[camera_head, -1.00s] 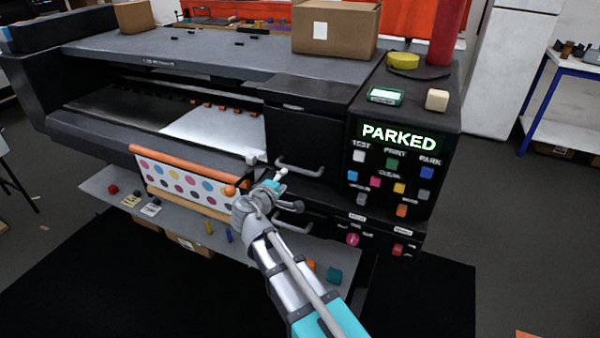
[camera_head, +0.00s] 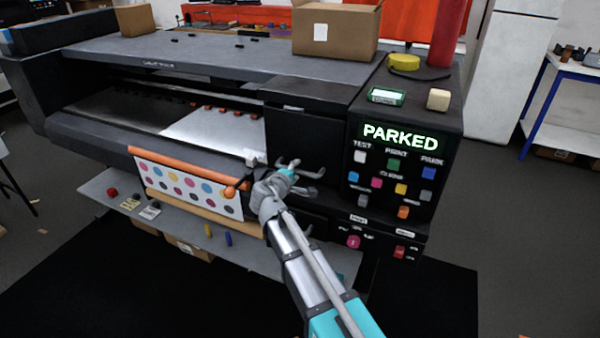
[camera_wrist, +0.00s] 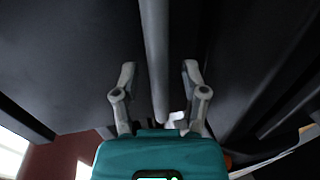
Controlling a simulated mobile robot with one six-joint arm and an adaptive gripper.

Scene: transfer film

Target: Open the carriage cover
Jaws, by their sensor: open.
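The carriage cover (camera_head: 300,138) is a dark, boxy panel at the right end of the printer's front, and it is closed. Its grey bar handle (camera_head: 312,174) sits low on its front. My gripper (camera_head: 290,165) is at the left part of this handle. In the wrist view a grey bar (camera_wrist: 154,45), which looks like the handle, runs between the two fingers of my gripper (camera_wrist: 159,72). The fingers are open, with a gap on each side of the bar. My wrist and gripper hide the handle's left end in the head view.
The control panel (camera_head: 397,170) right of the cover reads PARKED. A dotted print (camera_head: 187,187) hangs left of my arm above a grey shelf (camera_head: 105,186). A cardboard box (camera_head: 335,28) and a red cylinder (camera_head: 447,35) stand on top. Another handle lies below, partly hidden.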

